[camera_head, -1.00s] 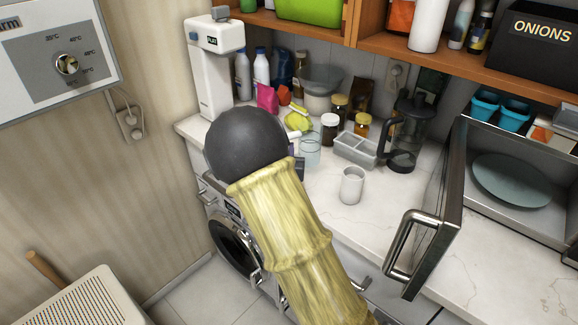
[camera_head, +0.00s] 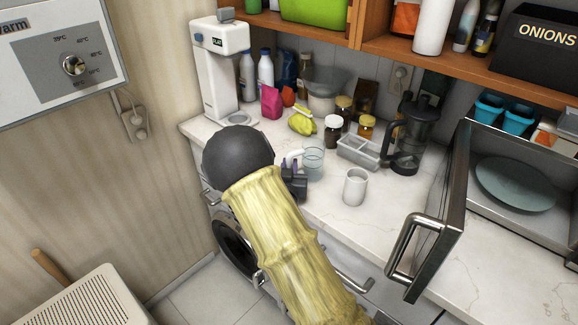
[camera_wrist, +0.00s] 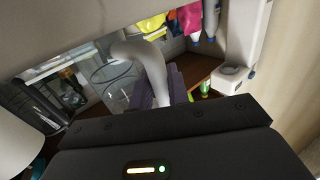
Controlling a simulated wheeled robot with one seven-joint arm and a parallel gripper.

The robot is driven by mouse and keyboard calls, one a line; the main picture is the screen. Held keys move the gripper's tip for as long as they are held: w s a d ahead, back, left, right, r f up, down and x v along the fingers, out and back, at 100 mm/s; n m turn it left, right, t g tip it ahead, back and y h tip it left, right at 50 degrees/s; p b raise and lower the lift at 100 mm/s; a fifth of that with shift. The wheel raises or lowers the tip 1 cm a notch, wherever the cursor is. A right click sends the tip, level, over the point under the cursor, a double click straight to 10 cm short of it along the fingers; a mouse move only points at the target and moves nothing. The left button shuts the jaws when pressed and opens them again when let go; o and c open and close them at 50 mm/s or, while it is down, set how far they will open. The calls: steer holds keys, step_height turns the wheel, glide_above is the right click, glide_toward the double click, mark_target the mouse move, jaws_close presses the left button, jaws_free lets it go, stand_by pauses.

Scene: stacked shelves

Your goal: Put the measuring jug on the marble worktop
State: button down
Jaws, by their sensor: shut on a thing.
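The measuring jug (camera_head: 314,163) is clear with a white handle. In the head view it shows at the front left part of the marble worktop (camera_head: 334,217), left of a white cup. My gripper (camera_head: 293,178) is shut on its handle, partly hidden behind my forearm. In the wrist view, which looks upside down, the clear jug (camera_wrist: 113,88) is left of the white handle, and my gripper's dark fingers (camera_wrist: 172,88) close around the handle. I cannot tell whether the jug's base touches the worktop.
The white cup (camera_head: 355,187) and a grey divided tray (camera_head: 358,151) stand right of the jug. An open appliance door (camera_head: 438,215) juts out at right. Bare worktop lies in front of the cup.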

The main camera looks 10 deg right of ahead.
steer(key=shift+f, duration=0.15)
steer(key=c, duration=1.3)
jaws_free()
steer(key=shift+c, duration=0.2)
steer(key=shift+s+a, duration=0.1)
steer(key=shift+s, duration=0.15)
steer(key=b+v, duration=0.2)
steer(key=v, duration=0.9)
steer(key=shift+s, duration=0.25)
